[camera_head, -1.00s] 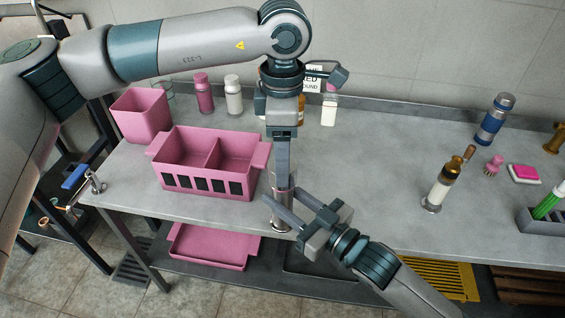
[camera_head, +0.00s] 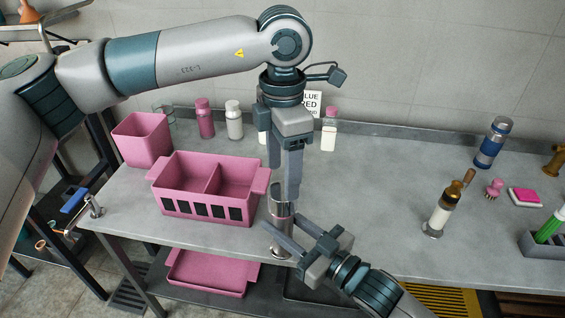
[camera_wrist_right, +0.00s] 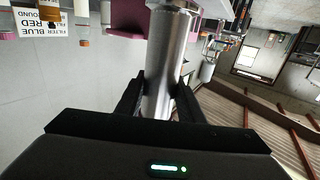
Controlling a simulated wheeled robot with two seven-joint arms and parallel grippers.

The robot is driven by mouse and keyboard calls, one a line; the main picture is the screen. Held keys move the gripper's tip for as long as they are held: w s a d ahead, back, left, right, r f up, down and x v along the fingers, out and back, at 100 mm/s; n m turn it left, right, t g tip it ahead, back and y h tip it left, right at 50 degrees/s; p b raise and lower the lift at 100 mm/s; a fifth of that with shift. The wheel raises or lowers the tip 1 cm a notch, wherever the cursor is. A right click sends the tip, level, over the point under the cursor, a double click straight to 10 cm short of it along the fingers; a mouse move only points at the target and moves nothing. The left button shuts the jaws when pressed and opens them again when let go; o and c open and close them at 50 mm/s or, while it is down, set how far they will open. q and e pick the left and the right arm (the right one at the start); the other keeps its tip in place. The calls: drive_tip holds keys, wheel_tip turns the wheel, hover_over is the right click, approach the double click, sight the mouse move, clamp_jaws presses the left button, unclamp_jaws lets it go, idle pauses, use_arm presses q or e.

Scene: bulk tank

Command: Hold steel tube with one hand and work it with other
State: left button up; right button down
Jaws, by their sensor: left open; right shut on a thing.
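The steel tube (camera_head: 281,208) stands upright at the front edge of the steel bench. My right gripper (camera_head: 284,232) reaches in from the lower right and is shut around it. In the right wrist view, the shiny tube (camera_wrist_right: 172,50) sits between the dark fingers of the right gripper (camera_wrist_right: 158,93). My left gripper (camera_head: 287,188) points straight down just above the tube's top, with its fingers open. I cannot tell whether its fingertips overlap the tube's upper end.
A pink two-compartment caddy (camera_head: 212,208) and a pink bin (camera_head: 142,140) stand left of the tube. Bottles (camera_head: 234,122) line the back. A brown-handled tool (camera_head: 448,205), a blue flask (camera_head: 493,142) and a pink scrubber (camera_head: 525,196) are at right.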

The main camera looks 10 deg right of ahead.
sight(282, 190)
use_arm(q)
drive_tip(key=shift+r+n, duration=0.7)
drive_tip(key=shift+n, duration=0.7)
drive_tip(key=shift+f, duration=0.1)
drive_tip(key=shift+f, duration=3.95)
drive_tip(key=shift+c, duration=0.2)
drive_tip(key=c, duration=1)
drive_tip(key=shift+c, duration=0.2)
drive_tip(key=o, duration=1.3)
drive_tip(key=shift+c, duration=0.2)
